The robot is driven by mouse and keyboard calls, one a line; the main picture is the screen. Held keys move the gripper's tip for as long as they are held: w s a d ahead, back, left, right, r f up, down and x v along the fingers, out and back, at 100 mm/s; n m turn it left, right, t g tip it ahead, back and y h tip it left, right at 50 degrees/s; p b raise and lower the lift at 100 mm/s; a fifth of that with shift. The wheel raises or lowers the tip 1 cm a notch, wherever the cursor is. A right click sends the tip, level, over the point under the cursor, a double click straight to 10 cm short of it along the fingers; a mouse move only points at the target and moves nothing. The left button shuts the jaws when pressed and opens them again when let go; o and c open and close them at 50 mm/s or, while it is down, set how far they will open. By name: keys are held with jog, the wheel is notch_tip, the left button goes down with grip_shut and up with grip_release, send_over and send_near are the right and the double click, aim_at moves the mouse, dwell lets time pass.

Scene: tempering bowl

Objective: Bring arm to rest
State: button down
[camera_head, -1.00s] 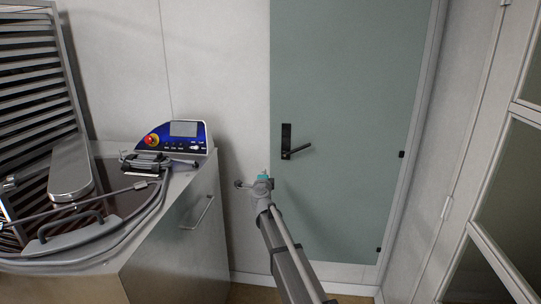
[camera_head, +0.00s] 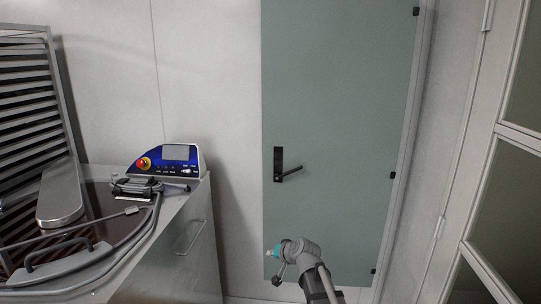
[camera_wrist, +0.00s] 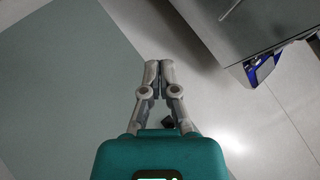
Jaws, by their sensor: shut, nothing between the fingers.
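My gripper (camera_head: 278,280) shows low in the head view, at the end of my arm, in front of the green door and right of the metal machine. In the wrist view my gripper (camera_wrist: 159,66) is shut, its two grey fingers meeting at the tips with nothing between them. It touches nothing that I can see. Most of my arm is cut off by the bottom edge of the head view.
A metal machine (camera_head: 190,262) with a blue control panel (camera_head: 168,161) and red stop button stands at left. The green door (camera_head: 345,120) has a black handle (camera_head: 288,173). A framed glass panel (camera_head: 510,210) stands at right. Open space lies between machine and door.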

jog(key=s+d+f+g+h, duration=0.3)
jog(key=s+d, duration=0.5)
jog(key=s, duration=0.3)
jog(key=s+d+f+n+g+h, duration=0.1)
jog(key=s+d+f+g+h, duration=0.2)
jog(key=s+d, duration=0.5)
jog(key=s+f+g, duration=0.1)
jog(key=s+g, duration=0.1)
jog(key=s, duration=0.2)
jog(key=shift+d+n+g+h, duration=0.3)
jog(key=shift+w, duration=0.1)
